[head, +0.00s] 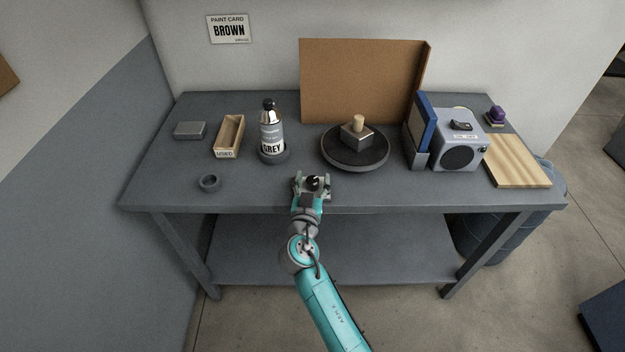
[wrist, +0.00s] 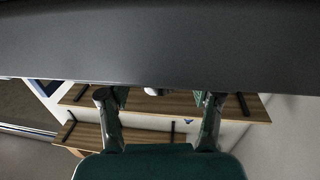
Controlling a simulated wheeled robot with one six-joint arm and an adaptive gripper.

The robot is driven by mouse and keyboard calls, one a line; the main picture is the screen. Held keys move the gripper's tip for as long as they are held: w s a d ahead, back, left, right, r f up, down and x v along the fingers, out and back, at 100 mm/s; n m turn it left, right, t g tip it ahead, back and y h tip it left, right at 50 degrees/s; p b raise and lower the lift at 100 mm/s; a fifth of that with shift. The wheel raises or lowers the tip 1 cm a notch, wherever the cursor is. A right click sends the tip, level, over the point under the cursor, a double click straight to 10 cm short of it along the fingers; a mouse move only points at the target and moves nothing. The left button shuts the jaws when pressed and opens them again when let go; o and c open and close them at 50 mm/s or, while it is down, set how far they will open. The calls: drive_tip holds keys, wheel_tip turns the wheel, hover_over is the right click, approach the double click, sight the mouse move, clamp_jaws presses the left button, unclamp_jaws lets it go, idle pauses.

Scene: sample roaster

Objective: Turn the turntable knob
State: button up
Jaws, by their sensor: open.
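The turntable (head: 342,160) is a round dark disc with a pale rim on the grey table. A grey metal block (head: 349,138) sits on it, with a short wooden peg (head: 358,122) standing on top. I cannot tell for sure whether this peg is the knob. My gripper (head: 312,182) is over the table's front edge, in front and left of the turntable and apart from it. In the wrist view my gripper (wrist: 159,97) has its two fingers spread wide. A small pale rounded thing (wrist: 153,91) shows between them under a dark band; I cannot tell what it is.
A spray bottle labelled GREY (head: 270,132) stands left of the turntable, with an open wooden box (head: 229,137) beyond. A brown board (head: 358,80) stands behind.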

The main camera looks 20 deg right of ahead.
drive_tip(key=shift+w, duration=0.1)
drive_tip(key=c, duration=1.2)
drive_tip(key=shift+o, duration=0.2)
drive_tip(key=shift+m+h, duration=0.3)
drive_tip(key=shift+h, duration=0.2)
drive_tip(key=m+g+h, duration=0.2)
drive_tip(key=h, duration=0.1)
drive_tip(key=shift+w+m+g, duration=0.1)
drive_tip(key=shift+m+g, duration=0.2)
drive_tip(key=shift+g, duration=0.1)
drive_tip(key=shift+m+g+h, duration=2.1)
drive_tip(key=shift+g, duration=0.5)
